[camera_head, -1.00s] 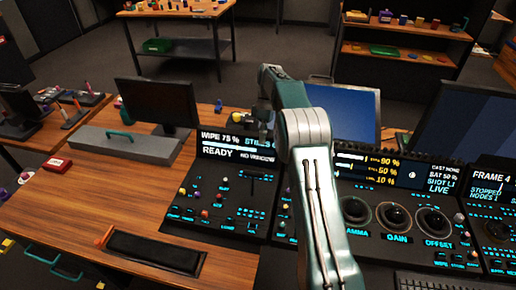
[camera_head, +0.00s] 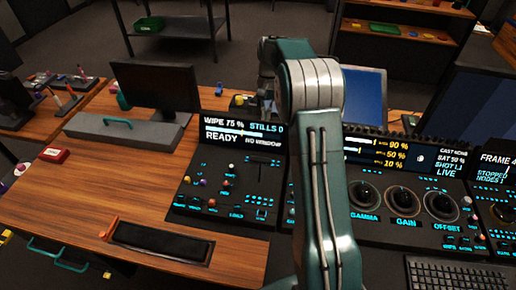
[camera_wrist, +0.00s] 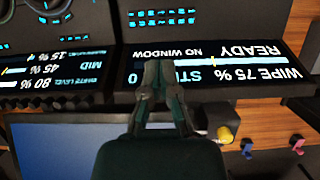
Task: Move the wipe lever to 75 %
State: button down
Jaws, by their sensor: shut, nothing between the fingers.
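The wipe panel (camera_head: 190,190) stands on the wooden desk left of my arm. Its display (camera_head: 222,134) reads "WIPE 75 %", "READY" and "NO WINDOW"; the same display shows upside down in the wrist view (camera_wrist: 235,62). A dark T-shaped lever (camera_head: 262,162) that looks like the wipe lever sits on the panel's right part, below the display. My gripper (camera_wrist: 158,66) is shut and empty, in front of the display in the wrist view. It looks clear of the lever, which I cannot make out in the wrist view. In the head view the fingertips cannot be made out.
A console with three large knobs (camera_head: 405,200) stands right of my arm, with a keyboard (camera_head: 462,272) before it. Monitors (camera_head: 160,86) stand behind. Bare desk lies left of the panel.

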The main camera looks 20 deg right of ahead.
aim_at(260, 170)
jog(key=x, duration=0.9)
jog(key=shift+s+a+f, duration=0.1)
jog(key=shift+s+a, duration=0.25)
jog(key=shift+s, duration=0.25)
jog(key=shift+s+a+f, duration=0.1)
jog(key=shift+s+a, duration=0.25)
jog(key=shift+s, duration=0.2)
jog(key=shift+s+a, duration=0.45)
jog(key=shift+s, duration=0.15)
jog(key=shift+s+a+r, duration=0.1)
jog(key=shift+s+a, duration=0.2)
jog(key=shift+s, duration=0.05)
jog(key=shift+r, duration=0.1)
